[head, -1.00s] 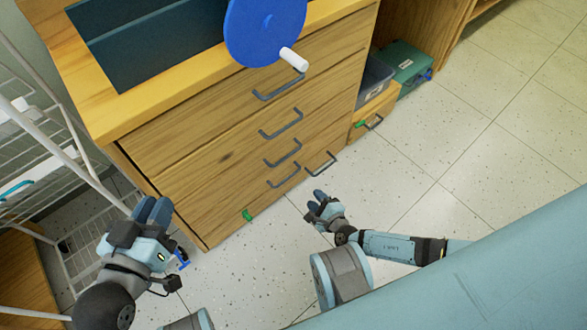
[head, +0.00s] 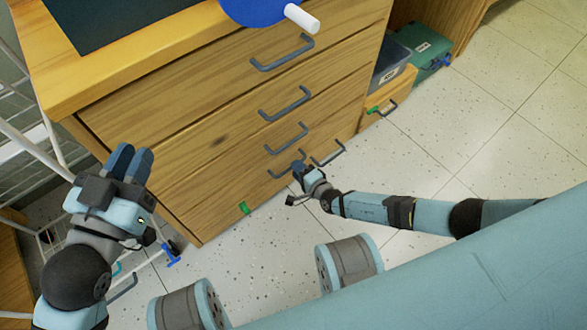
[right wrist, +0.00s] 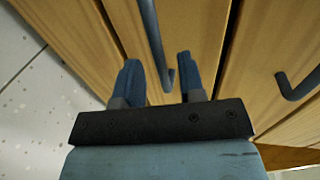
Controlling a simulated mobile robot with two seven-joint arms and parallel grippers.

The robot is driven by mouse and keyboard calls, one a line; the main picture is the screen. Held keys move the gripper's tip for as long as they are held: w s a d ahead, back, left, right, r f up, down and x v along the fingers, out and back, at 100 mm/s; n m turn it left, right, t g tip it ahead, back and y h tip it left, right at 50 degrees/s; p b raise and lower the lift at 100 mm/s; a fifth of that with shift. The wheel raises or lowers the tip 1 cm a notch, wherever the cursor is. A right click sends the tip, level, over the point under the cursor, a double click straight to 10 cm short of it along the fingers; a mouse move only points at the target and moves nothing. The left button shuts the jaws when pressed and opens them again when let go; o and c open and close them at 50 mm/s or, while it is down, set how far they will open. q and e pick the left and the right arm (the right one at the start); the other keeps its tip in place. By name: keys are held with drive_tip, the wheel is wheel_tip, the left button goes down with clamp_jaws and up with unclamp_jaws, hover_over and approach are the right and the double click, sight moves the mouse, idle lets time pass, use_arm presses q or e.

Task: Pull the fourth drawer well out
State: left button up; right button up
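A wooden cabinet (head: 215,150) has several drawers, each with a grey bar handle. The fourth handle down (head: 280,172) is partly hidden by my right gripper (head: 298,170). The drawers look shut. In the right wrist view my right gripper (right wrist: 158,80) is open, with a finger on each side of a grey handle (right wrist: 153,45). I cannot tell whether either finger touches it. My left gripper (head: 130,160) is raised in front of the cabinet's left side, away from the handles. Its fingers look close together, but I cannot tell if they are shut.
Another handle (head: 328,154) is just right of my right gripper. A small wooden drawer unit (head: 400,92) with a grey bin (head: 390,62) and a teal case (head: 425,48) stand to the right. A white wire rack (head: 30,150) is at the left.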

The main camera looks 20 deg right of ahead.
use_arm(q)
drive_tip(key=shift+w+a+r+m+b, duration=0.15)
drive_tip(key=shift+w+r+m+b, duration=0.1)
drive_tip(key=shift+m+b, duration=0.2)
use_arm(e)
drive_tip(key=x, duration=0.2)
drive_tip(key=shift+w+a, duration=0.1)
drive_tip(key=shift+w, duration=0.25)
